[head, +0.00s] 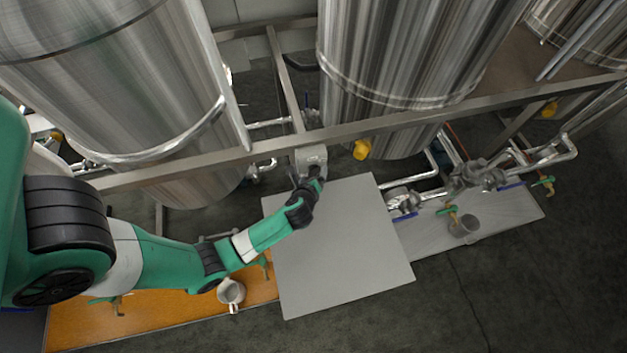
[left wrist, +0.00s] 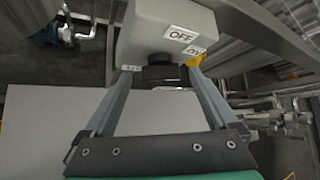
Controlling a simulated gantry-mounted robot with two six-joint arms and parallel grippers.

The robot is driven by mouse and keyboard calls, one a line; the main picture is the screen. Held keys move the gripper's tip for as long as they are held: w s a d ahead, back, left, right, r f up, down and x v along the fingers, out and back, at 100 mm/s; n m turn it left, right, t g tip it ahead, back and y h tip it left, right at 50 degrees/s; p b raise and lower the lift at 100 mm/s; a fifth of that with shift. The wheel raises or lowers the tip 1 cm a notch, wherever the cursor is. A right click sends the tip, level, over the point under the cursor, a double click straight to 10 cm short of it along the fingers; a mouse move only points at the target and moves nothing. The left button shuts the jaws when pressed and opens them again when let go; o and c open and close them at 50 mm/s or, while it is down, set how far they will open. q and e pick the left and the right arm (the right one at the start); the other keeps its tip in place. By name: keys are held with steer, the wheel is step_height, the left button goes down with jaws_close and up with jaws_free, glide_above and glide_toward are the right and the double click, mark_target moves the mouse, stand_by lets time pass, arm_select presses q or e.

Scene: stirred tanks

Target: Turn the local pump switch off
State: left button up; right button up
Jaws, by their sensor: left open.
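The local pump switch is a grey box (head: 311,155) on the steel frame rail, also in the left wrist view (left wrist: 165,25). Its face carries an OFF label at the top, an ON label at the right and a third, unreadable label at the left. A dark round knob (left wrist: 163,74) sticks out below the OFF label. My left gripper (head: 307,178) is at the box. In the left wrist view its fingers (left wrist: 162,80) are open, one on each side of the knob; contact cannot be told. My right gripper is in no view.
Large steel tanks (head: 400,50) stand behind the frame rail (head: 230,160). A grey panel (head: 345,250) lies below the switch. Pipes and valves (head: 475,175) are at the right. A small cup (head: 231,291) sits on the orange surface (head: 180,305), another (head: 463,226) at the right.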

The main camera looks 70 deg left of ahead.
arm_select(q)
steer(key=shift+w+a+f, duration=0.25)
steer(key=shift+a+f, duration=0.05)
steer(key=shift+a, duration=0.05)
steer(key=c, duration=1.4)
steer(key=shift+o, duration=0.2)
